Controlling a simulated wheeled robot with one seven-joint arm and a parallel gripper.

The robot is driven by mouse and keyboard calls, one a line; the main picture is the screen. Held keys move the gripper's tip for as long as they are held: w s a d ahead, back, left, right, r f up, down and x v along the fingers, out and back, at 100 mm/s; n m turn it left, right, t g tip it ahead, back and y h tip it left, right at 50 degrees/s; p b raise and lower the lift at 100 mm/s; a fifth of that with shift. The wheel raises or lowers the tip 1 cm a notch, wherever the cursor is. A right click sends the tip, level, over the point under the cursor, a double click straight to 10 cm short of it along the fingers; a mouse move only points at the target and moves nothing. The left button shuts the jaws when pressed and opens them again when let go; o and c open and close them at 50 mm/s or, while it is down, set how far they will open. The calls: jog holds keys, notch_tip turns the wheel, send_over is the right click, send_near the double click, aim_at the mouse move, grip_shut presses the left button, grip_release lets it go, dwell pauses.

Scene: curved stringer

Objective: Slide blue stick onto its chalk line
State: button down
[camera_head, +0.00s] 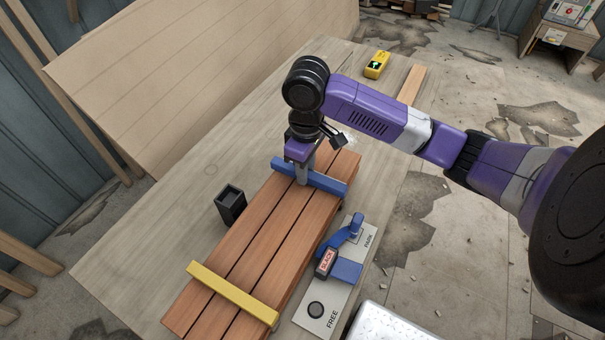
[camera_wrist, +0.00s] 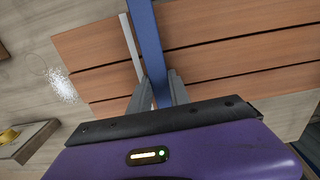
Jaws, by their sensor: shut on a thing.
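The blue stick (camera_head: 329,184) lies across the reddish-brown boards (camera_head: 265,225) near their far end. My gripper (camera_head: 302,180) points down at the stick and is shut on it near its middle; in the wrist view the fingers (camera_wrist: 159,90) stand on either side of the stick (camera_wrist: 149,40). A white strip that looks like the chalk line (camera_wrist: 130,45) runs across the boards just left of the stick in the wrist view, nearly parallel and close beside it. In the head view I cannot make out this line.
A yellow stick (camera_head: 232,293) crosses the boards' near end. A black open holder (camera_head: 230,204) stands left of the boards. A plate marked FREE and PARK (camera_head: 325,307) with a blue lever (camera_head: 343,240) lies right. A yellow device (camera_head: 376,65) sits at the table's far end.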

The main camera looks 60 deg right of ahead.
jog(key=shift+d, duration=1.45)
jog(key=c, duration=1.1)
grip_release()
jog(key=shift+c, duration=0.2)
notch_tip(320, 180, up, 12)
